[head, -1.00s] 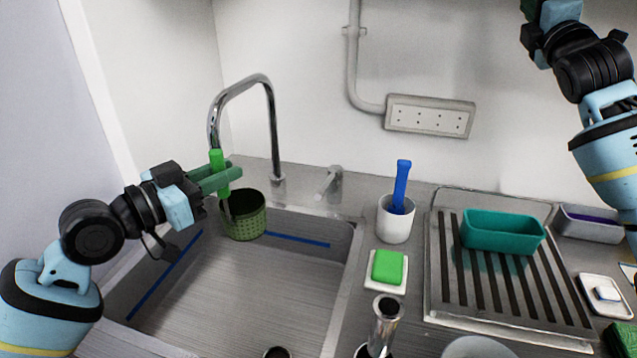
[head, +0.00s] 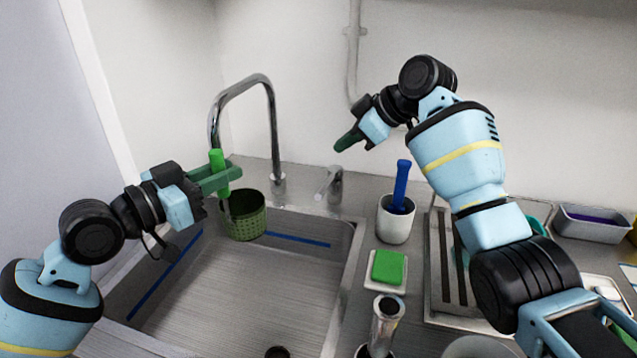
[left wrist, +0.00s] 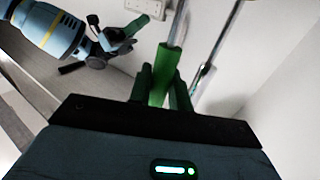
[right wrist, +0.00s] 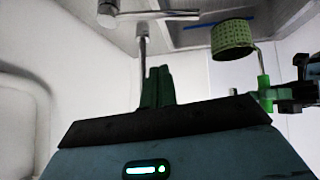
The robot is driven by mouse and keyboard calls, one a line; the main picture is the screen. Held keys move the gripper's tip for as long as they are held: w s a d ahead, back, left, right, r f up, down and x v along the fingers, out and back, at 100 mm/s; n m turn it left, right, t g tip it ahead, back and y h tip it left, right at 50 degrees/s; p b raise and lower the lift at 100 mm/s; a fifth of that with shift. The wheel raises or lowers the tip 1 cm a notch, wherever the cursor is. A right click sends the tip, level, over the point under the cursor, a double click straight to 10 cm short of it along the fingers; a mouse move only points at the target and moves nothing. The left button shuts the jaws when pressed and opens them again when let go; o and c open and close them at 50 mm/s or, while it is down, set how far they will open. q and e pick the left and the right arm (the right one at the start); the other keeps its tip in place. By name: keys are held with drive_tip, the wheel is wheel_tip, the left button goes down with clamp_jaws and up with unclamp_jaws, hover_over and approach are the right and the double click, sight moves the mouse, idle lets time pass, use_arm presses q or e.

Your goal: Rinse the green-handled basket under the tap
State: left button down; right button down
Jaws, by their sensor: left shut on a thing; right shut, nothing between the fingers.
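The green-handled basket (head: 245,222) is an olive perforated cup with a bright green upright handle (head: 217,160). My left gripper (head: 222,178) is shut on the handle and holds the basket in the sink's back left corner, near the tap spout. The handle also shows between the fingers in the left wrist view (left wrist: 161,76). The tap (head: 272,125) is a tall chrome gooseneck; I see no clear water stream. Its lever (head: 326,184) stands to the right on the ledge. My right gripper (head: 347,139) is shut and empty, above and just right of the lever.
The steel sink (head: 230,300) has an open floor. Right of it stand a white cup (head: 394,225) with a blue-handled brush (head: 402,182) and a green sponge (head: 388,266) on a white dish. My right arm crosses above the drainer (head: 437,275) and partly hides the teal tub.

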sight(323, 191)
drive_tip(key=shift+g+y, duration=0.3)
drive_tip(key=shift+g, duration=0.6)
drive_tip(key=shift+s+a+f, duration=0.2)
drive_tip(key=shift+a+f, duration=0.7)
drive_tip(key=shift+f, duration=0.55)
drive_tip(key=shift+s+a+f, duration=0.25)
drive_tip(key=shift+a+f, duration=0.65)
drive_tip(key=shift+f, duration=0.6)
drive_tip(key=shift+s+a+f, duration=0.2)
drive_tip(key=shift+a+f, duration=0.7)
drive_tip(key=shift+f, duration=0.55)
drive_tip(key=shift+s+d, duration=0.2)
drive_tip(key=shift+d, duration=0.5)
drive_tip(key=shift+s+d, duration=0.15)
drive_tip(key=shift+d, duration=0.5)
drive_tip(key=shift+a, duration=0.15)
